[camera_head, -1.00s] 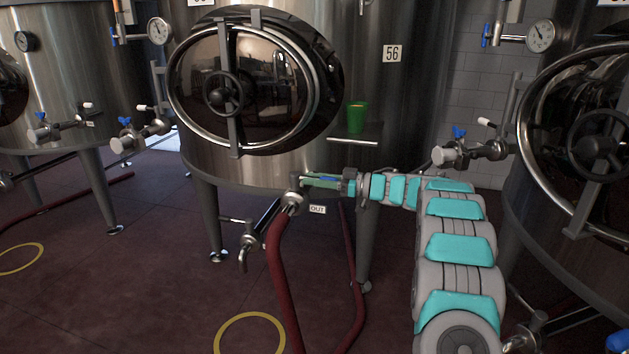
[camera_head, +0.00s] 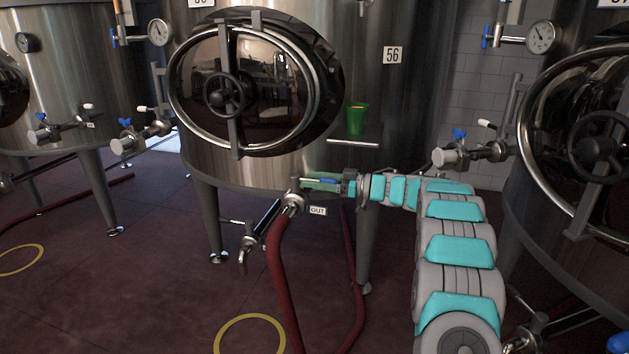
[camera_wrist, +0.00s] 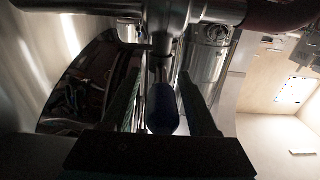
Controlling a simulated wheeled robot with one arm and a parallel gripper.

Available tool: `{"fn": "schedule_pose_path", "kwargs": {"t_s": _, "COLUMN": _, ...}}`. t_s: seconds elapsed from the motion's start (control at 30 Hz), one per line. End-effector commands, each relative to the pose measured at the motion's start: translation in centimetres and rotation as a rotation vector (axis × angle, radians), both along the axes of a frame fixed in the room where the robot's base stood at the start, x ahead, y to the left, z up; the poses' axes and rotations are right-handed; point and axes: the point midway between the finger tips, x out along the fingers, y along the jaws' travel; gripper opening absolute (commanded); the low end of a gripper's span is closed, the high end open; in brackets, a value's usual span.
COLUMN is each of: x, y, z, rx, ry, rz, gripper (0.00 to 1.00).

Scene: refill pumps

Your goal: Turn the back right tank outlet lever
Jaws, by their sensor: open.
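The tank marked 56 (camera_head: 420,120) stands in the middle of the head view. Its outlet valve (camera_head: 293,201) is low on the front, by an "OUT" label (camera_head: 318,211), with a red hose on it. The outlet lever has a blue handle (camera_head: 330,181), which also shows in the wrist view (camera_wrist: 162,108). My gripper (camera_head: 312,182) reaches in from the right at the lever. In the wrist view my gripper (camera_wrist: 160,80) is open, one finger on each side of the blue handle. I cannot tell whether either finger touches it.
A red hose (camera_head: 280,270) hangs from the outlet to the floor. A tank leg (camera_head: 362,250) stands behind the hose. Another tank (camera_head: 560,200) is close on the right.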

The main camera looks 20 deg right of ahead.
Motion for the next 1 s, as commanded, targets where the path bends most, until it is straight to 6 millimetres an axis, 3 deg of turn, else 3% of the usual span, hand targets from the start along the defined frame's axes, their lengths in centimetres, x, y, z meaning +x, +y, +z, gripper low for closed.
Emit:
{"fn": "schedule_pose_path", "kwargs": {"t_s": 0.17, "x": -0.8, "y": -1.3, "z": -0.1, "rx": 0.0, "ry": 0.0, "rz": -0.002, "gripper": 0.6}}
{"fn": "schedule_pose_path", "kwargs": {"t_s": 0.5, "x": -3.6, "y": -5.6, "z": -0.1, "rx": 0.0, "ry": 0.0, "rz": -0.001, "gripper": 0.6}}
{"fn": "schedule_pose_path", "kwargs": {"t_s": 1.0, "x": -4.2, "y": -6.5, "z": 0.0, "rx": 0.0, "ry": 0.0, "rz": 0.0, "gripper": 0.6}}
